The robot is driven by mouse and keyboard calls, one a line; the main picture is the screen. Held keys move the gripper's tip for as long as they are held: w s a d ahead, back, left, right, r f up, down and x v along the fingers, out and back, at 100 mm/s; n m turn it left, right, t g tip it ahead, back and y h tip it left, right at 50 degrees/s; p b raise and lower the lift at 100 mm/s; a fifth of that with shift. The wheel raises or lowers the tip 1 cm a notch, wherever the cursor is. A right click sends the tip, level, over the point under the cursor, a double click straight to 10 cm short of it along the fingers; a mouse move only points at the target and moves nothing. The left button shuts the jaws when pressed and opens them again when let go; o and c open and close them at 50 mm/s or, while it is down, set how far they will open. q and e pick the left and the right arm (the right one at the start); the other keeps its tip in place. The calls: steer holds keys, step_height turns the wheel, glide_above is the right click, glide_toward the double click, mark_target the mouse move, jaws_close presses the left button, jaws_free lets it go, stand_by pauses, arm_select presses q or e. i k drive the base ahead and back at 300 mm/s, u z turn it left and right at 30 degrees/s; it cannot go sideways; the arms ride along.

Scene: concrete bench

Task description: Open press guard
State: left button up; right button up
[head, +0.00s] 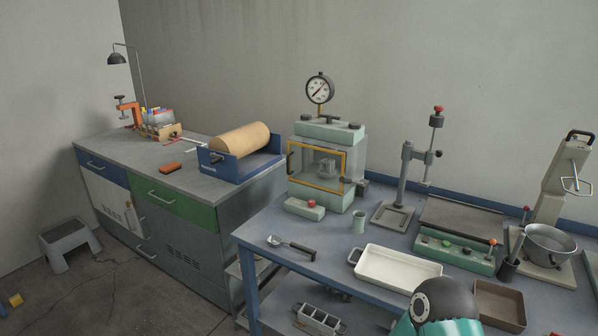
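The press (330,133) is a pale green block machine standing at the back left of the blue bench, with a round dial gauge (320,89) on top. Its guard (317,182) is a clear panel in a yellow frame across the front. The guard looks shut, lying against the press front. A dark upright handle (290,163) sits at its left edge. A grey metal part shows through the panel. Neither of my grippers is in view; only a dark and teal link of my arm shows at the bottom right.
A green box with a red button (312,203) stands before the press, with a green cup (358,222) to its right. A scoop (291,245) and white tray (396,271) lie nearer. A lever stand (405,180) is right of the press. Bare bench lies at front left.

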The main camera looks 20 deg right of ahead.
mark_target(289, 173)
steer(key=k, duration=0.55)
steer(key=u, duration=0.45)
steer(key=i, duration=1.75)
steer(key=z, duration=0.45)
